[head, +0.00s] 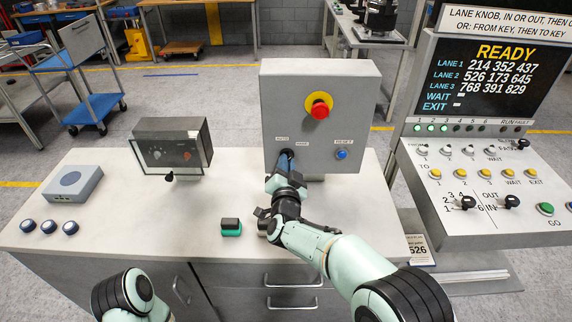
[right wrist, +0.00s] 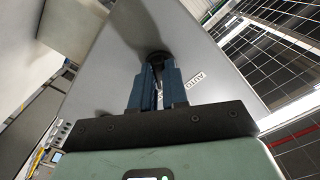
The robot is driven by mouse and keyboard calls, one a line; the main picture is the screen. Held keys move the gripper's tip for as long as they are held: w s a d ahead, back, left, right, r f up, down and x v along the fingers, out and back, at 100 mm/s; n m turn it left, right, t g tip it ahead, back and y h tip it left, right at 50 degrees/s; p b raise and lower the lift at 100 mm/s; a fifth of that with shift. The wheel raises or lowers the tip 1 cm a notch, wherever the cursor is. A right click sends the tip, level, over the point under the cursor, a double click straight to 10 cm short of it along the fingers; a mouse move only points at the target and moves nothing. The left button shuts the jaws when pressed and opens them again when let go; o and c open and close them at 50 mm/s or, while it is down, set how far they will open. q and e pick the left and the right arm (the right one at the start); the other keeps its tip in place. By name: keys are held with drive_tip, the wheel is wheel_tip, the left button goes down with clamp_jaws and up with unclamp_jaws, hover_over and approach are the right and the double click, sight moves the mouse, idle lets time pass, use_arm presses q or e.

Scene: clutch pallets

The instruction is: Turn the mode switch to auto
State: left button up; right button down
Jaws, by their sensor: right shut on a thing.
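A grey control box (head: 275,80) stands on the workbench. It carries a red mushroom button on a yellow ring (head: 319,107) and a blue button (head: 342,154) under a reset label. My right gripper (head: 286,156) reaches up to the lower left of the box's face. In the right wrist view its blue fingers (right wrist: 160,68) are shut on the dark knob of the mode switch (right wrist: 158,54). The fingers hide most of the knob, so I cannot tell its pointing. An AUTO label (right wrist: 196,80) shows beside the fingers. My left gripper is out of view.
A dark box with dials (head: 172,146) stands left on the bench. A grey-blue box (head: 72,184), several dark round knobs (head: 48,227) and a green-black block (head: 231,227) lie there too. A lane console (head: 480,160) stands at right. The bench's front middle-left is clear.

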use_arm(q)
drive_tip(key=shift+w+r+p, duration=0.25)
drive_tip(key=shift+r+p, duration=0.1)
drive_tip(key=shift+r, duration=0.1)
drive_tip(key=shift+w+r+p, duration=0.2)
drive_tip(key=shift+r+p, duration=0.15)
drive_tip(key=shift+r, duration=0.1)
use_arm(e)
drive_tip(key=shift+d+n, duration=0.1)
drive_tip(key=shift+n, duration=3.6)
drive_tip(key=c, duration=1.1)
unclamp_jaws()
drive_tip(key=shift+c, duration=0.2)
drive_tip(key=shift+s, duration=0.15)
use_arm(q)
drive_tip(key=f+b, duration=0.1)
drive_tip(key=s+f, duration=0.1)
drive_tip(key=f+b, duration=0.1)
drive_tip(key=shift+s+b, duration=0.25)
drive_tip(key=shift+b, duration=0.05)
use_arm(e)
drive_tip(key=s, duration=1.3)
